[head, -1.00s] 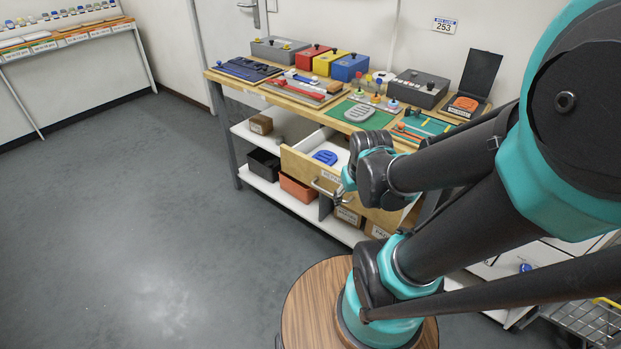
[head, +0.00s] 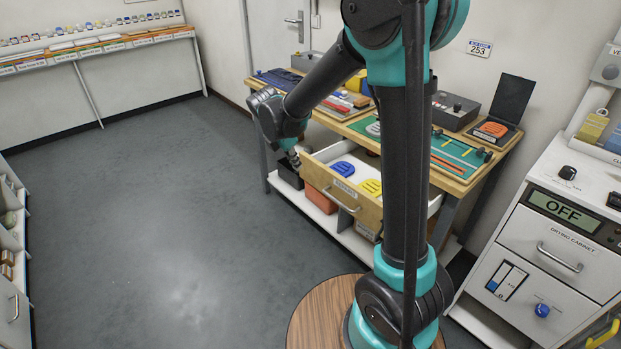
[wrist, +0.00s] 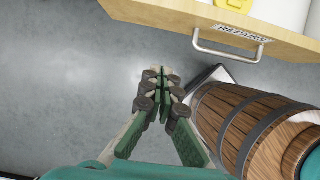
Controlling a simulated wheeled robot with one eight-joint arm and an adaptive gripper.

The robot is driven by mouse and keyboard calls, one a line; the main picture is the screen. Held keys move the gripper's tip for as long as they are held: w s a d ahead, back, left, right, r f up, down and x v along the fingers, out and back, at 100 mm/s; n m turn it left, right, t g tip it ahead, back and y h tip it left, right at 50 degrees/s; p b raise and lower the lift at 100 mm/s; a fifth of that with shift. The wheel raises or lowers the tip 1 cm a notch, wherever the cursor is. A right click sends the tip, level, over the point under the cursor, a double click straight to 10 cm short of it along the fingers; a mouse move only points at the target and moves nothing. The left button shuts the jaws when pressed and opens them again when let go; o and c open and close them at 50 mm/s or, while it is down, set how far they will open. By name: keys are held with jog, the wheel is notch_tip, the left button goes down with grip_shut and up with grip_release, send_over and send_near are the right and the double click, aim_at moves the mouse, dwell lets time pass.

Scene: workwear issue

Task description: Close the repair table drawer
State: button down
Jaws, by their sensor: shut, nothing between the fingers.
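The repair table drawer (head: 338,196) is pulled out under the wooden repair table, with a blue item (head: 343,169) and a yellow item (head: 370,187) inside. In the wrist view the drawer front (wrist: 167,20) crosses the top, with its REPAIRS label and metal handle (wrist: 229,48). My gripper (head: 296,160) is at the left end of the drawer in the head view, close to its front corner; whether it touches I cannot tell. In the wrist view my gripper (wrist: 163,72) is shut and empty, over floor, apart from the handle.
The repair table top (head: 464,177) holds trays, a mat and boxes. My arm hides part of it. A drying cabinet (head: 561,250) stands at the right. Shelves (head: 14,240) stand at the far left. The floor left of the table is clear.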

jog(key=shift+w+d+f, duration=0.75)
jog(key=shift+d+f, duration=0.25)
jog(key=shift+f, duration=0.55)
jog(key=shift+w+d+f, duration=0.8)
jog(key=shift+d+f, duration=0.2)
jog(key=shift+f, duration=0.5)
jog(key=shift+w+d+f, duration=0.75)
jog(key=shift+d+f, duration=0.25)
jog(key=shift+f, duration=0.55)
jog(key=w+d, duration=0.4)
jog(key=d, duration=0.2)
jog(key=w+d, duration=0.5)
jog(key=d, duration=0.1)
jog(key=w+d, duration=0.4)
jog(key=d, duration=0.2)
jog(key=shift+w+d, duration=0.2)
jog(key=shift+d, duration=0.05)
